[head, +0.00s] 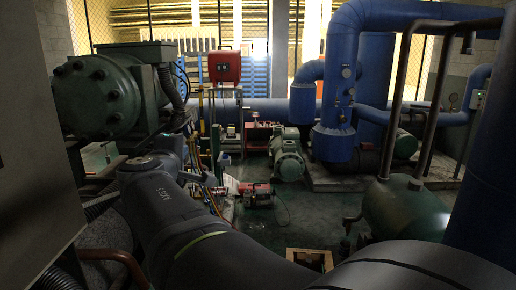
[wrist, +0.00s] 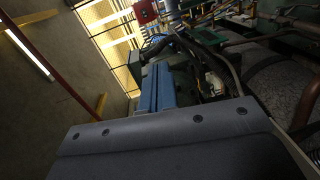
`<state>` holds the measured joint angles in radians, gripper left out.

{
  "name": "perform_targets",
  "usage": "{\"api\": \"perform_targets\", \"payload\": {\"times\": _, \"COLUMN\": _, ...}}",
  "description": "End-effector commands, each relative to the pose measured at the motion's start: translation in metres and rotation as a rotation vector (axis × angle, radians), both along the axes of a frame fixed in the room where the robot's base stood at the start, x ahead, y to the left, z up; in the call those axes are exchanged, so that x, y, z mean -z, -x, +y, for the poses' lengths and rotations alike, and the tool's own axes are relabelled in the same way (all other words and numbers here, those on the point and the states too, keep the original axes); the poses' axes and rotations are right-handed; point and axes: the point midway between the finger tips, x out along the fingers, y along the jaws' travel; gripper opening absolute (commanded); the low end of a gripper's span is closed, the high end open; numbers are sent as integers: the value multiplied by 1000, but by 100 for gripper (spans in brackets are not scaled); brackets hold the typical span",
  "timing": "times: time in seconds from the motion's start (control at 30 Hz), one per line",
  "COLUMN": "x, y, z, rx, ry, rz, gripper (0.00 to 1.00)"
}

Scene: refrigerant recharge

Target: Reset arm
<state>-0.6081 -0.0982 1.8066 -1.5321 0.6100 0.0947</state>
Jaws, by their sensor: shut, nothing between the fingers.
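My arm runs from the bottom right of the head view up to the left and is bent at its wrist joint. My gripper (head: 208,183) is small and dark to the right of that joint, partly lost against the clutter behind it. It is shut and empty.
A green compressor (head: 102,92) stands close at left, near my wrist. A red-and-grey pump (head: 257,194) sits on the floor by a green motor (head: 287,156). Blue pipes (head: 337,90) and a green tank (head: 407,208) stand right. Some floor is clear.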

Motion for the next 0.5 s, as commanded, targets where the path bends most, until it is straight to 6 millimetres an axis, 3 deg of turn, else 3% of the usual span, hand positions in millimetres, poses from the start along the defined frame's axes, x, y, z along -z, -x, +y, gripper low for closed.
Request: {"api": "perform_targets", "payload": {"times": 0.5, "x": 3, "y": -23, "z": -97, "rx": 241, "ry": -313, "rz": 56, "gripper": 0}}
